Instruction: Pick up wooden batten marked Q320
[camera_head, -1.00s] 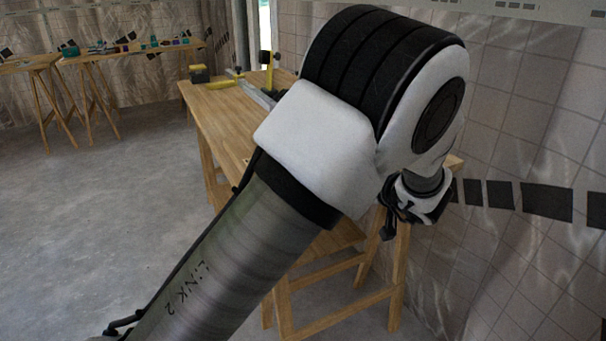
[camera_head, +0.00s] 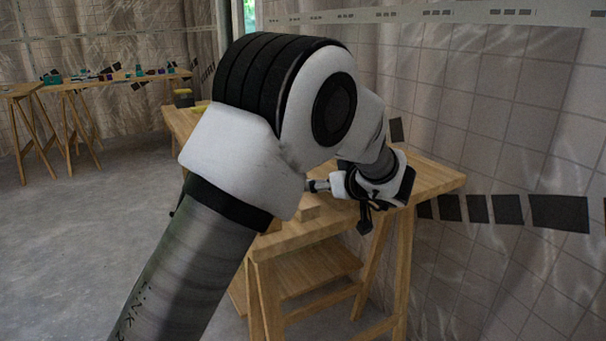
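My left arm (camera_head: 200,270) comes in from the lower left and covers much of the wooden table (camera_head: 430,178). Its wrist end (camera_head: 375,188) is over the right part of the tabletop, with a dark piece hanging near the front edge. I cannot make out the fingers or whether they hold anything. A pale wooden piece (camera_head: 308,211) shows on the table near its front edge, just left of the wrist. It is partly hidden by my arm, and no Q320 marking is readable. My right gripper is out of view.
The table has a lower shelf (camera_head: 305,272) and trestle legs. A tiled wall (camera_head: 490,110) stands close on the right. Another bench (camera_head: 120,78) with small coloured items is at the back left. The grey floor (camera_head: 70,240) on the left is clear.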

